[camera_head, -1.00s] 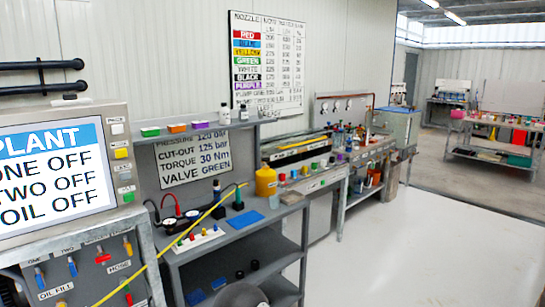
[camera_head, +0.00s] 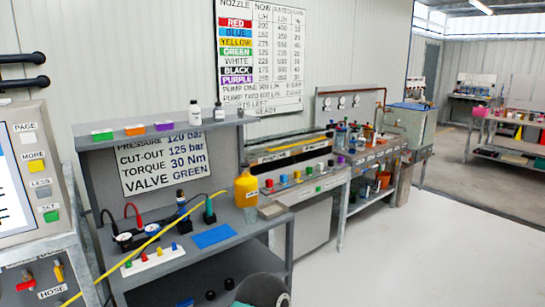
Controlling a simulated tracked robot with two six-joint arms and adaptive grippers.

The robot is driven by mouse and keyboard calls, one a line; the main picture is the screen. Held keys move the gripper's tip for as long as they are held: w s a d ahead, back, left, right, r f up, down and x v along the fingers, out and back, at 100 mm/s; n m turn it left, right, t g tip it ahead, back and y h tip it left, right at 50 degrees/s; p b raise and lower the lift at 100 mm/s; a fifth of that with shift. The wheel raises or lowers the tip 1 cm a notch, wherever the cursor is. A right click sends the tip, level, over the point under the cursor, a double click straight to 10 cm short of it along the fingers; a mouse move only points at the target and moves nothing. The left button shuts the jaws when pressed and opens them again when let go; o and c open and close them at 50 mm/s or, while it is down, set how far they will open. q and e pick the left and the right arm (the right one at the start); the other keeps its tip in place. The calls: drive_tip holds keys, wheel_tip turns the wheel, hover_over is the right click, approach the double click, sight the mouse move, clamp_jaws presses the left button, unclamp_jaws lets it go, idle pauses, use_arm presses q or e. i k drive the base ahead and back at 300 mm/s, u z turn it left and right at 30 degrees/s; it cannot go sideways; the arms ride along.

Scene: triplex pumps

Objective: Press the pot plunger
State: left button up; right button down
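A yellow pot (camera_head: 246,190) stands upright on the grey workbench (camera_head: 190,258), at the right end of its top. It narrows to a small top; a plunger cannot be made out at this size. Neither of my grippers is in view. A dark rounded part at the bottom edge seems to be mine, and it hides some of the lower bench.
A blue mat (camera_head: 213,236) and a white strip with coloured knobs (camera_head: 152,261) lie on the bench top. A yellow hose (camera_head: 150,243) runs across it. A control panel (camera_head: 28,185) is at left. White floor (camera_head: 430,250) is open at right.

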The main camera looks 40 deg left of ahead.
sight(245, 165)
drive_tip(key=i, duration=1.8)
drive_tip(key=u, duration=4)
drive_tip(key=k, duration=0.15)
drive_tip(key=z, duration=2.7)
drive_tip(key=k, duration=0.1)
drive_tip(key=u, duration=2.95)
drive_tip(key=i, duration=0.1)
drive_tip(key=z, duration=3.3)
